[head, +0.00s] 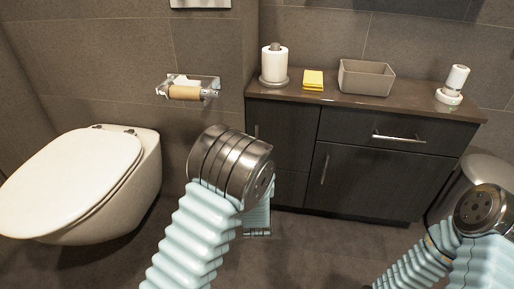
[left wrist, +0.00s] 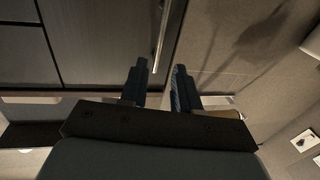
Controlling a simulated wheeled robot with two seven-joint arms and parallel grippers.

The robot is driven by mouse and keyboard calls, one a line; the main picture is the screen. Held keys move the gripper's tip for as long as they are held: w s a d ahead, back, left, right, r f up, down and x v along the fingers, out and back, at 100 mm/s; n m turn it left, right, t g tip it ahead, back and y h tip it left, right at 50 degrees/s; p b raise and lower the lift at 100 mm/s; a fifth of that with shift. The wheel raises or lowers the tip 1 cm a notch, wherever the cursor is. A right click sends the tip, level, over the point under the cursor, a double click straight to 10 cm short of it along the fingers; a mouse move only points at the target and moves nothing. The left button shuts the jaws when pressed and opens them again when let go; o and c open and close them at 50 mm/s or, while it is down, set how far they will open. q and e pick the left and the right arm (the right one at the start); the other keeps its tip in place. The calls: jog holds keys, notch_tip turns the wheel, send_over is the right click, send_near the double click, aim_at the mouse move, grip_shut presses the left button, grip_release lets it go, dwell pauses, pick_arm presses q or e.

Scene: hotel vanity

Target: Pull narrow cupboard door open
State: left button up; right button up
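The narrow cupboard door (head: 288,135) is the dark wood front at the left end of the vanity cabinet in the head view, and it looks closed. Its upright metal handle (head: 256,132) is near its left edge, partly hidden by my left arm. In the left wrist view, the door (left wrist: 105,40) fills the upper middle with the handle (left wrist: 163,30) near its edge. My left gripper (left wrist: 159,68) is open, its dark fingers apart, with the handle's near end appearing between the fingertips. Contact cannot be told. My right gripper is out of view.
A wider cupboard door (head: 375,185) and a drawer (head: 390,132) are to the right. A paper roll (head: 274,64), yellow cloth (head: 313,79), grey box (head: 366,78) and white dispenser (head: 453,84) stand on the counter. A toilet (head: 75,180) is at left, a bin (head: 487,172) at right.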

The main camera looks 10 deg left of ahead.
pick_arm(q)
jog(key=x, duration=1.2)
jog(key=shift+w+b, duration=0.25)
jog(key=shift+b, duration=0.05)
jog(key=shift+c, duration=0.3)
grip_shut()
